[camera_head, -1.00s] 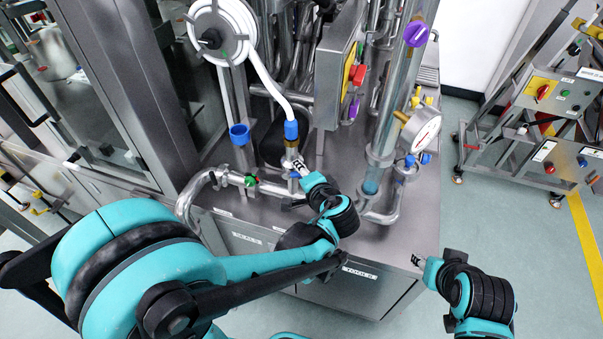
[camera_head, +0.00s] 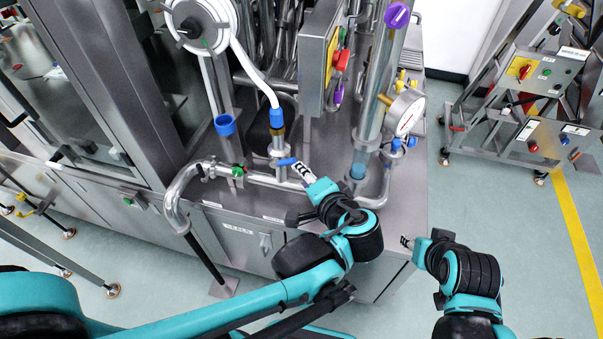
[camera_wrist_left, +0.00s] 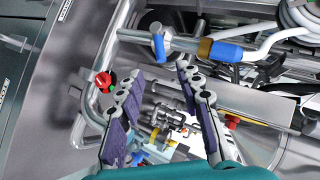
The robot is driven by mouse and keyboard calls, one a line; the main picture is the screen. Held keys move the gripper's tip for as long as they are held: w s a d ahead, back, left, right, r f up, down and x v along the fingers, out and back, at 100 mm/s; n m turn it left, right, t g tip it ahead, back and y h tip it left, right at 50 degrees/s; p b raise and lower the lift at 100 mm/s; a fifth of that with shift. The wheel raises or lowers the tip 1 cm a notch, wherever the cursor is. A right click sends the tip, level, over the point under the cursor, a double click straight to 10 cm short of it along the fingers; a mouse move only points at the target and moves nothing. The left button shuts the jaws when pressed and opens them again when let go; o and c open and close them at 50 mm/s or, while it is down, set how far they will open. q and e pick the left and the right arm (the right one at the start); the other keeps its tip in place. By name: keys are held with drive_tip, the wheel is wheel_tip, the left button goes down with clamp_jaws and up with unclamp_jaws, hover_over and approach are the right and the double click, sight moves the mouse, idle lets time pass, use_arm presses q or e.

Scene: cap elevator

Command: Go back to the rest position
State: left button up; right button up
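My left gripper (camera_head: 305,172) is in front of the pipework, near a blue valve handle (camera_head: 287,161) on the vertical fitting. In the left wrist view the gripper (camera_wrist_left: 160,105) has its two padded fingers spread apart with nothing between them. The blue handle (camera_wrist_left: 159,46) shows beyond the fingertips there, apart from them. The white hose with its blue end (camera_head: 277,118) goes into the brass-coloured top of that fitting.
A steel bench (camera_head: 405,215) carries a pipe with a green valve (camera_head: 238,171), a blue cup (camera_head: 225,125), a gauge (camera_head: 409,113) and a clear column (camera_head: 372,90). A control box (camera_head: 318,55) stands behind. A wheeled cart (camera_head: 530,120) is at right. Open floor (camera_head: 500,215) lies between.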

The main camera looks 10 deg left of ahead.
idle(0.4)
use_arm(q)
drive_tip(key=s+a+f+n+g+h, duration=0.2)
drive_tip(key=s+a+f+n+h, duration=0.3)
drive_tip(key=s+a+n+h, duration=0.2)
drive_tip(key=shift+s+a+n+g, duration=0.4)
drive_tip(key=shift+s, duration=0.1)
idle(6.4)
